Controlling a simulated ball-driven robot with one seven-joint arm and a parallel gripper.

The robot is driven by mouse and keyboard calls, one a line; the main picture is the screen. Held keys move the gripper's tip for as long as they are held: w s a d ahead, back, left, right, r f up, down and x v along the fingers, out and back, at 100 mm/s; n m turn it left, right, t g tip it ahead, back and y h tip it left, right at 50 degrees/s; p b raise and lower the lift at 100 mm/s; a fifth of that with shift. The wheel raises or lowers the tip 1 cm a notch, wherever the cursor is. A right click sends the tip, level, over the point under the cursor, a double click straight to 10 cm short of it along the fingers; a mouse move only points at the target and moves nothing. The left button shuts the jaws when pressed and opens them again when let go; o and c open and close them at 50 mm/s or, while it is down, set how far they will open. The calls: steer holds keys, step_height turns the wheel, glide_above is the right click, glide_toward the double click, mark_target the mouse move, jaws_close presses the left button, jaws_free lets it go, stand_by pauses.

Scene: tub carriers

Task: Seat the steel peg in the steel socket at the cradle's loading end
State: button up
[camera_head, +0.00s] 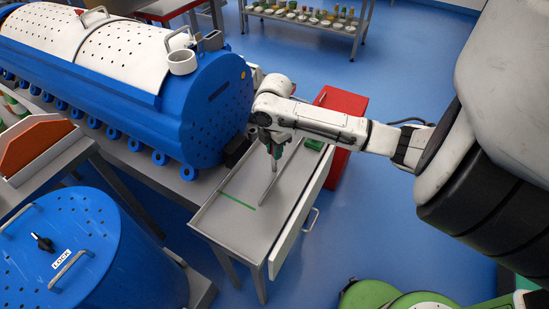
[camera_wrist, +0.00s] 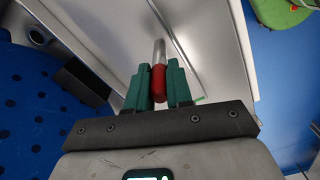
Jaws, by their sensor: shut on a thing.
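My gripper (camera_wrist: 158,75) has teal fingers shut on the steel peg (camera_wrist: 159,50), which has a red grip and a bare steel end. In the head view my gripper (camera_head: 274,150) points down over the grey side table, beside the blue drum's end; the peg is too small to make out well there. In the wrist view the steel end points away from the fingers, towards the table's edge strip. A round dark opening with a grey rim (camera_wrist: 36,34) shows at upper left, apart from the peg. I cannot tell whether it is the steel socket.
The blue drum (camera_head: 215,110) lies close left of my gripper, with a dark block (camera_head: 236,150) by its end. The grey side table (camera_head: 225,222) bears a green line and an upright thin strip. A red cabinet (camera_head: 345,105) stands behind.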

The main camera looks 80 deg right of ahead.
jaws_close()
steer(key=shift+r, duration=0.1)
step_height(320, 180, up, 3)
steer(key=shift+r, duration=0.1)
steer(key=s+a+r+b, duration=0.3)
steer(key=s+a+r, duration=0.4)
steer(key=s, duration=0.5)
step_height(320, 180, up, 3)
steer(key=shift+a+f, duration=0.15)
steer(key=shift+a, duration=0.05)
